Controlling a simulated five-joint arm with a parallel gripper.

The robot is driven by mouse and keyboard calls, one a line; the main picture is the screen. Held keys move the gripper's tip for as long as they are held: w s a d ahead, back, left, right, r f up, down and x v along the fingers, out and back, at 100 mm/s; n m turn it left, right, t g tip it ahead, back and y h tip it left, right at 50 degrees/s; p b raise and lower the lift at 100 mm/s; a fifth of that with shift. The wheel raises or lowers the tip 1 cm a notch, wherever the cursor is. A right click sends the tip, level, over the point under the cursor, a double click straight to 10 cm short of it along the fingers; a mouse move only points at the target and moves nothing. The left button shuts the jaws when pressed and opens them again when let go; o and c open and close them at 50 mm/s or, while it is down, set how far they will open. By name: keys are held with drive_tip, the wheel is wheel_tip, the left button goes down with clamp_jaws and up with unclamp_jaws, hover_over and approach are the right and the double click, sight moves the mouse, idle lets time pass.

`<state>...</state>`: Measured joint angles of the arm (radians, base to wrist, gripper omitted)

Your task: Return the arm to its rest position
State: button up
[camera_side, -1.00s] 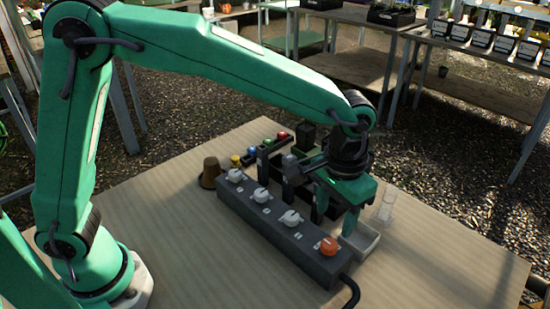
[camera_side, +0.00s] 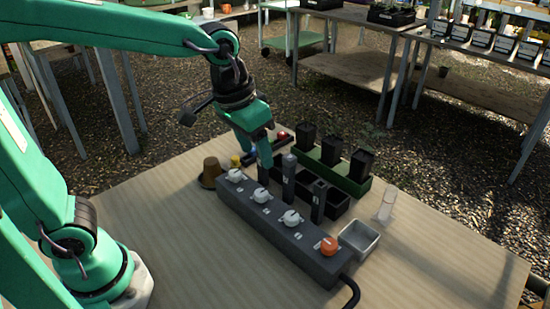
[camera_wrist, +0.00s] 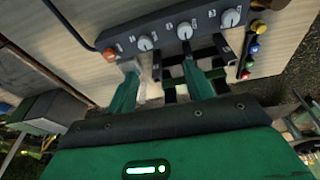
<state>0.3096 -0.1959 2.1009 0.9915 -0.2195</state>
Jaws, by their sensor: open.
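My gripper (camera_side: 262,150) hangs from the raised arm over the far left part of the table, above the left end of the row of dark upright posts. In the wrist view my gripper (camera_wrist: 162,82) shows two green fingers spread apart with nothing held between them. In the side view its fingertips overlap the leftmost post, so I cannot tell how much height separates them.
A grey knob box (camera_side: 290,240) with a black cable lies in front of the dark posts (camera_side: 319,200). A green tray (camera_side: 346,183) holds black pots. A white tray (camera_side: 372,236), a clear container (camera_side: 387,205) and a brown pot (camera_side: 210,172) stand nearby. The front table is clear.

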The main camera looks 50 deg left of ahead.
drive_tip(key=s+a+n+t, duration=0.1)
drive_tip(key=s+a+t, duration=0.2)
drive_tip(key=s+a, duration=0.7)
drive_tip(key=shift+a+y, duration=0.2)
drive_tip(key=shift+y, duration=0.2)
